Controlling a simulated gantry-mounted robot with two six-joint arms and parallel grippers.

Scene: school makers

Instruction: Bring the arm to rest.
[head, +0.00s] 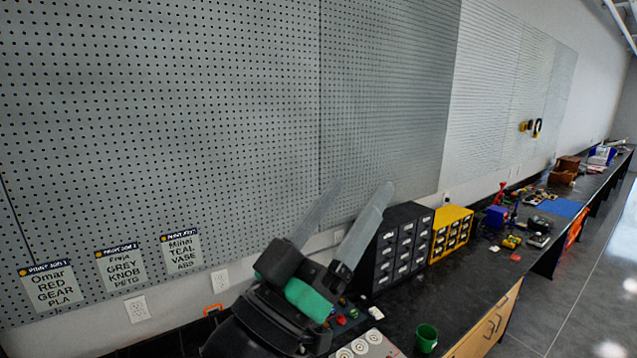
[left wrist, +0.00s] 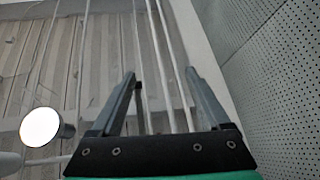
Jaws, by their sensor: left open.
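My left gripper (head: 347,217) is raised above the near end of the black bench, in front of the grey pegboard. Its two grey fingers stand apart and point upward, with nothing between them. In the left wrist view the gripper (left wrist: 138,80) also shows open and empty, with ceiling pipes and the pegboard beyond it. My right gripper is not in either view.
A black drawer cabinet (head: 402,240) and a yellow drawer cabinet (head: 451,233) stand behind and right of the gripper. A green cup (head: 426,338) stands on the black bench (head: 465,292). Small coloured parts lie partly hidden below the gripper. Paper labels hang on the pegboard (head: 150,120).

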